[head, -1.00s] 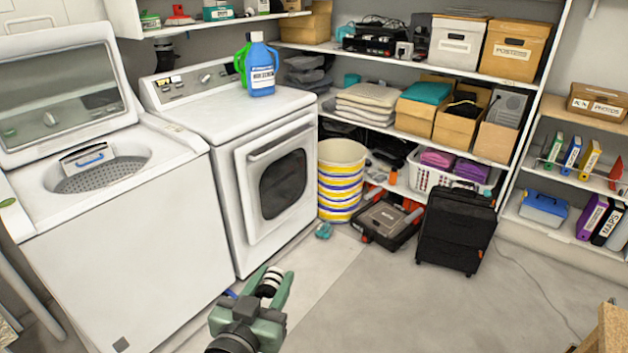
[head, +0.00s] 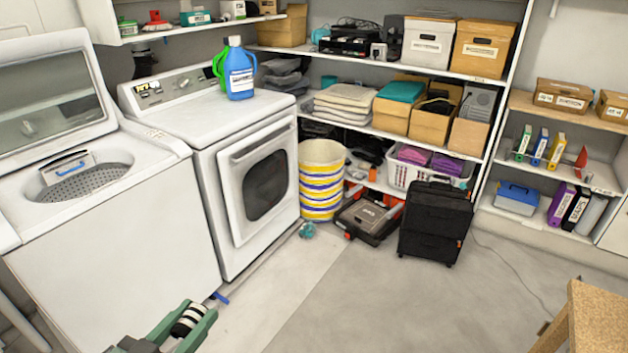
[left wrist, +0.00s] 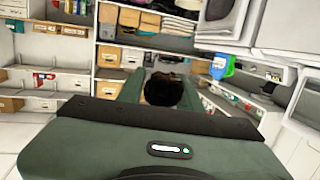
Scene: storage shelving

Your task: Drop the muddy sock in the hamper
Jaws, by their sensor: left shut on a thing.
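My left gripper (head: 190,318) is at the bottom left of the head view, in front of the washer. It is shut on a black-and-white striped thing, which I take to be the muddy sock (head: 187,321). In the left wrist view the sock (left wrist: 163,89) shows as a dark brown bundle between the green fingers. The hamper (head: 321,190), a tall round bin with yellow, white and purple bands, stands on the floor right of the dryer. Its top is open, and the gripper is well apart from it. My right gripper is not in view.
The washer (head: 120,225) and dryer (head: 222,175) stand at the left. A teal item (head: 307,230) lies before the hamper; a toolbox (head: 368,218) and black suitcase (head: 436,225) are to its right. A wooden table corner (head: 590,315) is at bottom right. The middle floor is clear.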

